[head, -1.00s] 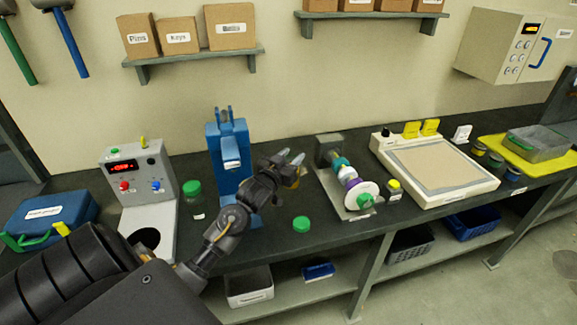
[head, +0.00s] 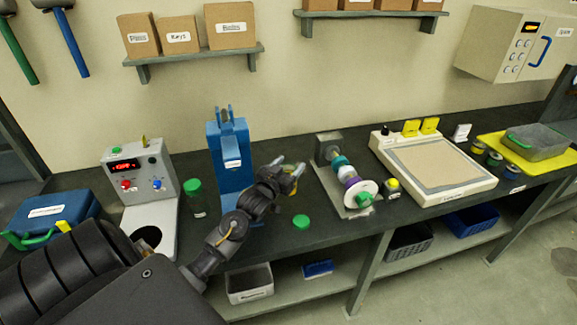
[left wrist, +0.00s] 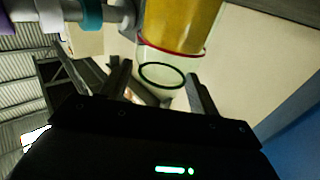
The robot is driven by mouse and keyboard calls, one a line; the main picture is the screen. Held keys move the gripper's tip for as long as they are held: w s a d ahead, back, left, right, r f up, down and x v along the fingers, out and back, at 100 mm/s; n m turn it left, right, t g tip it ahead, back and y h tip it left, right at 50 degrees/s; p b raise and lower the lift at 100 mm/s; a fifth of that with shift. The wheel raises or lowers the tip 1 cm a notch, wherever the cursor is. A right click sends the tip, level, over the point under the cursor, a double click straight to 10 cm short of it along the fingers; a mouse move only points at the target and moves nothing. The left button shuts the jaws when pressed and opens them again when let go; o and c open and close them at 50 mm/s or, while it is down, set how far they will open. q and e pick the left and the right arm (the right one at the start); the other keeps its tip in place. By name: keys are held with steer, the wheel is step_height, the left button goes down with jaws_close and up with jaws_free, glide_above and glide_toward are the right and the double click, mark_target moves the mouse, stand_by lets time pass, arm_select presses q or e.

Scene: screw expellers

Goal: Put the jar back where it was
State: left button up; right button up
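My left gripper (head: 288,170) is above the bench, between the blue press (head: 231,165) and the spindle machine. In the left wrist view its two fingers (left wrist: 158,85) stand on both sides of a clear open jar (left wrist: 162,74) with yellow contents and a red line. The jar shows only as a small yellowish patch (head: 292,187) at the fingers in the head view, mostly hidden by the gripper. A loose green lid (head: 301,221) lies on the bench below the gripper. My right gripper is not in view.
A green-lidded jar (head: 195,196) stands between the grey control box (head: 145,172) and the press. The spindle machine (head: 348,181) with colored rings is right of the gripper. A flat cream panel (head: 440,170) and yellow tray (head: 495,145) lie further right. The bench front around the lid is clear.

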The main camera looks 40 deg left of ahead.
arm_select(q)
steer(key=shift+r, duration=0.2)
steer(key=s+d+b, duration=0.2)
steer(key=s, duration=0.9)
steer(key=shift+s, duration=0.4)
steer(key=shift+d+f, duration=0.1)
